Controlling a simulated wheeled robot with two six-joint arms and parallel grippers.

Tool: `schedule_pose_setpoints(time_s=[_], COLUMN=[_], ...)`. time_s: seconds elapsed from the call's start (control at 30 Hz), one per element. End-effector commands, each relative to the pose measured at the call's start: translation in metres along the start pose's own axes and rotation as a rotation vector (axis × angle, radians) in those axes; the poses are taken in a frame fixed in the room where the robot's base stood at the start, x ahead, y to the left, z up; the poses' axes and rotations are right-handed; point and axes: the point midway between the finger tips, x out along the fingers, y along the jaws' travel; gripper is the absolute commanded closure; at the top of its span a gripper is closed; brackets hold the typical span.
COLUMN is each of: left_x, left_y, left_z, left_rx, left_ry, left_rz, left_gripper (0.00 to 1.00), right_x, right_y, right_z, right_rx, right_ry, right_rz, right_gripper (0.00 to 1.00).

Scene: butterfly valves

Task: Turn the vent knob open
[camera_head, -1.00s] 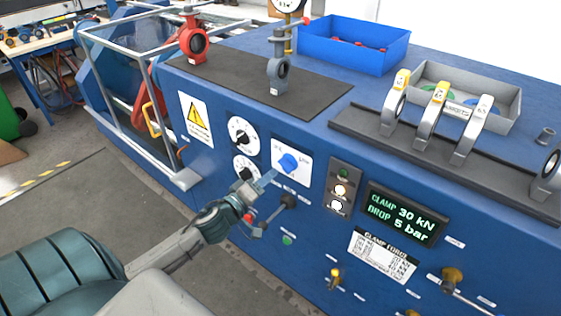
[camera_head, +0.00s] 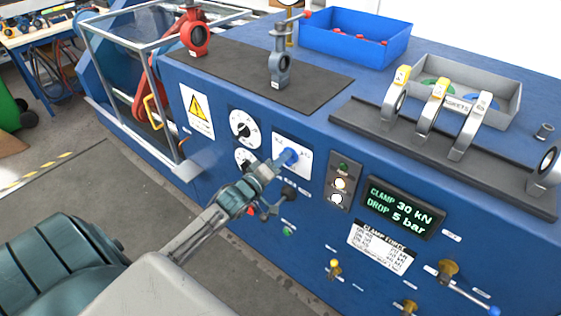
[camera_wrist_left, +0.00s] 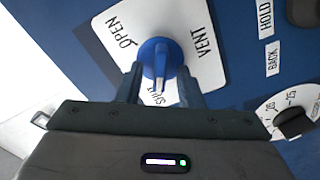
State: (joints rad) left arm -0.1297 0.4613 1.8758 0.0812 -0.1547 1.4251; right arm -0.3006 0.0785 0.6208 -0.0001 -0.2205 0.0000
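The blue vent knob (camera_head: 289,156) sits on a white plate (camera_head: 304,152) on the blue front panel. In the left wrist view the knob (camera_wrist_left: 160,58) is round with a raised bar, and the plate (camera_wrist_left: 205,40) reads OPEN, VENT and SHUT. The bar points down the picture, towards SHUT. My left gripper (camera_head: 275,166) is at the knob. In the wrist view its two fingers (camera_wrist_left: 159,80) stand apart, one on each side of the bar; a gap seems to show beside the bar. My right gripper is not in view.
Two white dials (camera_head: 243,127) are left of the knob. A black-knobbed lever (camera_head: 289,194) sits below it. A light panel (camera_head: 341,184) and a CLAMP/DROP display (camera_head: 403,208) are to its right. Valves and a blue bin (camera_head: 350,45) stand on the bench top.

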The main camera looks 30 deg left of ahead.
Motion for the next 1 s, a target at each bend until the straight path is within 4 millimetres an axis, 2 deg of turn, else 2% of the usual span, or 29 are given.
schedule_pose_setpoints(time_s=[0.13, 0.17, 0.3, 0.33, 0.7, 1.0], left_x=[0.0000, 0.0000, -0.0001, -0.0001, -0.0002, -0.0002], left_y=[0.0000, 0.0000, 0.0000, 0.0000, 0.0003, 0.0012], left_z=[-0.0001, -0.0001, -0.0001, -0.0001, -0.0002, -0.0001], left_rx=[0.000, 0.000, 0.001, 0.001, 0.039, 0.226], left_ry=[0.000, 0.000, 0.000, 0.000, 0.000, 0.000], left_rz=[0.000, 0.000, 0.000, 0.000, -0.001, -0.001], left_gripper=[0.66, 0.70, 0.98, 1.00, 1.00, 1.00], right_x=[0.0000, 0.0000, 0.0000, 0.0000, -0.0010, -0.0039], right_y=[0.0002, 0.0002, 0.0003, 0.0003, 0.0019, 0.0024], right_z=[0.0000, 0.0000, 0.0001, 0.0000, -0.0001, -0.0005], right_rx=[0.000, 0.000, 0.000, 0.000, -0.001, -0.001], right_ry=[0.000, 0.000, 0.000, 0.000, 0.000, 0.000], right_rz=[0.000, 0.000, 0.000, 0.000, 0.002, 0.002], right_gripper=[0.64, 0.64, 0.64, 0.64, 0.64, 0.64])
